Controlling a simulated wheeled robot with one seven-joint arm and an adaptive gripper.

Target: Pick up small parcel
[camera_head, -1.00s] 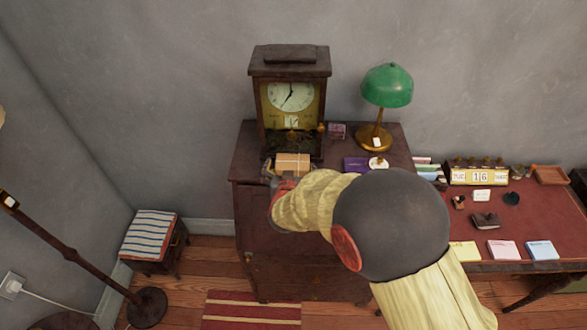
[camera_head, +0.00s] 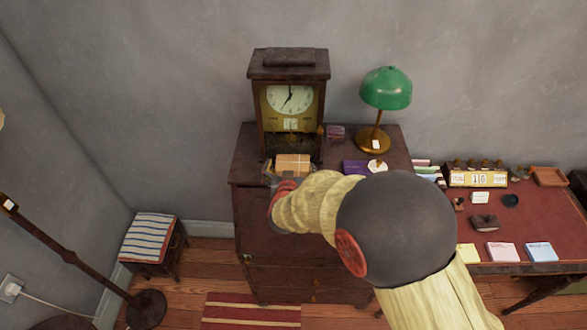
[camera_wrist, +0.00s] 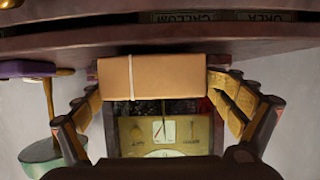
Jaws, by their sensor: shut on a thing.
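The small parcel (camera_head: 292,164) is a brown box tied with pale string. It is at the front of the dark wooden cabinet (camera_head: 247,150), before the clock (camera_head: 289,104). My gripper (camera_head: 286,174) is shut on it. In the wrist view, the parcel (camera_wrist: 152,77) lies between the two fingers of my gripper (camera_wrist: 160,88), one at each end. The clock face (camera_wrist: 163,133) shows upside down beyond it. Whether the parcel still touches the cabinet top cannot be told.
A green lamp (camera_head: 386,88) stands on the cabinet's right, with a purple item (camera_head: 356,167) in front. A red-topped desk (camera_head: 520,220) with cards and a calendar (camera_head: 477,178) is at right. A striped stool (camera_head: 152,232) stands left.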

